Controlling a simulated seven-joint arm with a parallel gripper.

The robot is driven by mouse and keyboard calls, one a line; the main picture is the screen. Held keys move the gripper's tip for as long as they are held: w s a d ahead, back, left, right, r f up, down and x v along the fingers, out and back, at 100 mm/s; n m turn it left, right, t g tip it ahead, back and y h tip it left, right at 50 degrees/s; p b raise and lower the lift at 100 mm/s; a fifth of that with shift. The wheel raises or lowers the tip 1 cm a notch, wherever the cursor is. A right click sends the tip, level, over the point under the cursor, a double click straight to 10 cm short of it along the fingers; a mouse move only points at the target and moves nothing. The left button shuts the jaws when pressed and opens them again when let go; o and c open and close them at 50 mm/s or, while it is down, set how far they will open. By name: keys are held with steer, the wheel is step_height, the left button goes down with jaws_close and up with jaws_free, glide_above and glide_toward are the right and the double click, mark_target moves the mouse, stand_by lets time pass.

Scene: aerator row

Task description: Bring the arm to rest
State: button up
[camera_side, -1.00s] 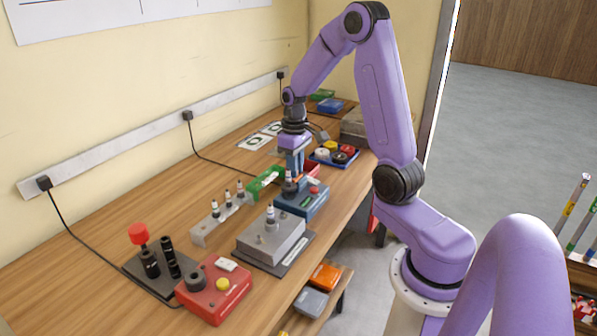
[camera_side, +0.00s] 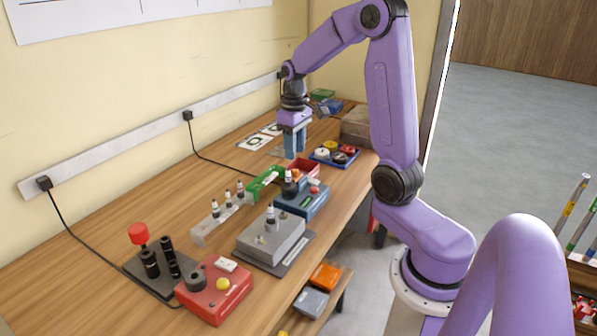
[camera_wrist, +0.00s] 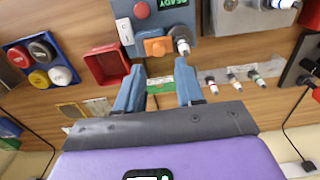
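My gripper (camera_side: 295,153) hangs over the table just behind the blue device (camera_side: 306,203) and the green rack (camera_side: 265,183), pointing down. In the wrist view the two blue fingers of my gripper (camera_wrist: 160,76) stand apart with nothing between them. A dark-and-white aerator piece (camera_side: 289,188) stands upright on the blue device, clear of the fingers. In the wrist view the device (camera_wrist: 154,21) has a green READY display, a red button and an orange part, with the aerator piece (camera_wrist: 181,41) at its corner.
A red bin (camera_side: 303,167) and a blue tray (camera_side: 352,161) of several coloured caps lie close to my gripper. A grey fixture (camera_side: 270,240), a rack of small pieces (camera_side: 202,236) and a red box (camera_side: 215,295) stand nearer the camera. Cables hang along the wall.

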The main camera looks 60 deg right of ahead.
steer(key=shift+r, duration=0.95)
steer(key=s+a+n, duration=0.3)
steer(key=s+a, duration=0.1)
steer(key=a, duration=0.5)
steer(key=s+a+n, duration=0.3)
steer(key=s+a, duration=0.1)
steer(key=a, duration=0.4)
steer(key=s+a+n, duration=0.2)
steer(key=s+n, duration=0.1)
steer(key=s, duration=0.5)
steer(key=s+a+f+n, duration=0.1)
steer(key=s+a+n, duration=0.2)
steer(key=s, duration=0.5)
steer(key=shift+s+a+f+n, duration=0.2)
steer(key=shift+a+f+n, duration=0.05)
steer(key=shift+n, duration=0.05)
